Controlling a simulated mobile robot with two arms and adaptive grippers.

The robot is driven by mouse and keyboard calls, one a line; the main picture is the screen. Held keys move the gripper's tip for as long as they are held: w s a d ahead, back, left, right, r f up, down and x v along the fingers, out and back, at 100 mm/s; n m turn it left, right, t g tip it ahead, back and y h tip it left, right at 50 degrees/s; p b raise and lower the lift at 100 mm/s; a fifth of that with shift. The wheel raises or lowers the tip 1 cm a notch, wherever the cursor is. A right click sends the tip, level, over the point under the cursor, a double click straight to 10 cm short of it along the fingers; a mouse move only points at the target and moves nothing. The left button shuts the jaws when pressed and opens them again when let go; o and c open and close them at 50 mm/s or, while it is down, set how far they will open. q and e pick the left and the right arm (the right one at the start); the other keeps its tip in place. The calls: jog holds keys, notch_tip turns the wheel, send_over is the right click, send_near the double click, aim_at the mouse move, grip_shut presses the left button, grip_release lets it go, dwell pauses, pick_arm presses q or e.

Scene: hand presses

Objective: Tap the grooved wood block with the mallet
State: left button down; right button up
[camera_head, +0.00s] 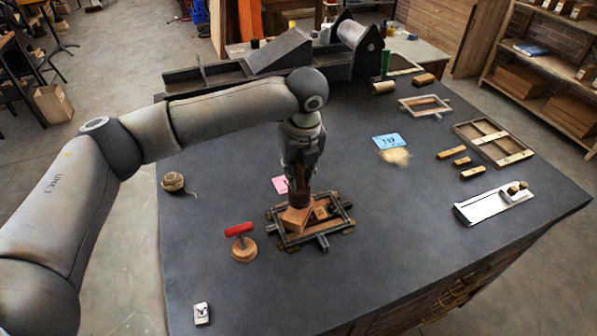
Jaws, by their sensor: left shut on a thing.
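My left arm reaches in from the left, and my left gripper (301,172) points down over the table. It is shut on a dark brown thing, probably the mallet (299,198), mostly hidden by the fingers. Just beneath it is a light brown wood block (295,220), tilted in the picture, at the left inside a dark rectangular frame (321,241). I cannot tell whether the mallet touches the block, and its groove is not clear. My right gripper is not in view.
A red-handled tool (240,240) stands left of the frame, and a twine ball (173,182) lies further left. A large press (290,60) fills the back; a wooden tray (493,142) lies right.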

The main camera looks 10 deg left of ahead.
pick_arm(q)
jog(key=shift+s+r, duration=0.1)
jog(key=shift+r, duration=0.05)
jog(key=shift+f, duration=0.75)
jog(key=shift+f+p, duration=0.3)
jog(key=shift+f, duration=0.4)
jog(key=shift+r+p, duration=0.25)
jog(key=shift+p, duration=0.05)
notch_tip(320, 180, up, 3)
jog(key=p, duration=0.4)
jog(key=shift+f, duration=0.15)
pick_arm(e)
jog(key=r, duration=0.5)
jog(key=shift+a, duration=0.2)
